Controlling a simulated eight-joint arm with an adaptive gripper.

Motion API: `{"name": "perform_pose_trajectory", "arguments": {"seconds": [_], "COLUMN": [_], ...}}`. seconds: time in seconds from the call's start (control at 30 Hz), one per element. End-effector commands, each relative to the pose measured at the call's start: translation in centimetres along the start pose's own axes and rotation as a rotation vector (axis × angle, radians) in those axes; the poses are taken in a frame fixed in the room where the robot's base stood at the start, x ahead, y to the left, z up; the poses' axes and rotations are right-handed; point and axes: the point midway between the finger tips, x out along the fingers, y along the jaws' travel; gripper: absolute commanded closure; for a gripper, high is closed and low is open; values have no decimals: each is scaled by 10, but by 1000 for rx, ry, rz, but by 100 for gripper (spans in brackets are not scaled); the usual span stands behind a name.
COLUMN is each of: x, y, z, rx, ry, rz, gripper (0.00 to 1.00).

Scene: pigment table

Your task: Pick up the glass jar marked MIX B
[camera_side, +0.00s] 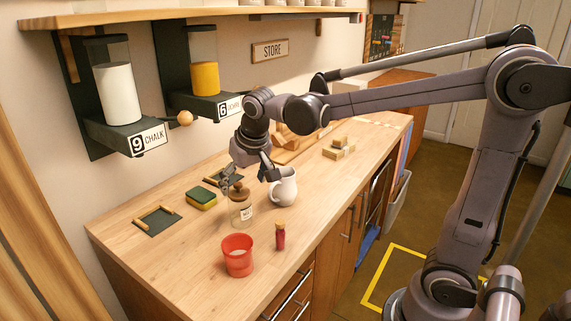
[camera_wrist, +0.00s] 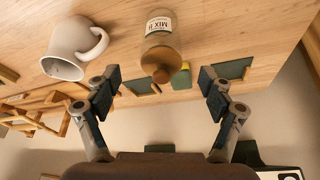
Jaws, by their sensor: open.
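The glass jar marked MIX B (camera_side: 241,212) stands upright on the wooden table, with a white label and a brown stopper. In the wrist view the jar (camera_wrist: 158,42) shows its label, and its round stopper points toward me. My gripper (camera_side: 247,178) is above the jar in the side view, fingers pointing down. In the wrist view my gripper (camera_wrist: 160,92) has its two fingers wide apart with nothing between the pads. The jar lies just beyond the fingertips, roughly between their lines. I cannot tell whether a finger touches the stopper.
A white jug (camera_side: 284,188) stands close to the jar and the gripper. A red cup (camera_side: 237,256) and a small red bottle (camera_side: 280,237) stand in front. A green-and-yellow sponge (camera_side: 201,199) and a dark tray (camera_side: 157,222) lie to the left. Dispensers hang on the wall behind.

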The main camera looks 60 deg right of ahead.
Motion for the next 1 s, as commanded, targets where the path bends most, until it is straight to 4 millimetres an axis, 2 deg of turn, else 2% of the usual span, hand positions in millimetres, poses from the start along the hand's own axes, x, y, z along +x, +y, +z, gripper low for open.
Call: {"name": "perform_pose_trajectory", "arguments": {"seconds": [0.1,0.33,0.7,1.0], "x": [13,25,67,70], "y": [0,-1,-2,-2], "z": [0,-1,-5,-4], "rx": [0,-1,0,-1], "ry": [0,0,1,1], "rz": [-1,-1,-1,-1], "gripper": [18,18,18,18]}}
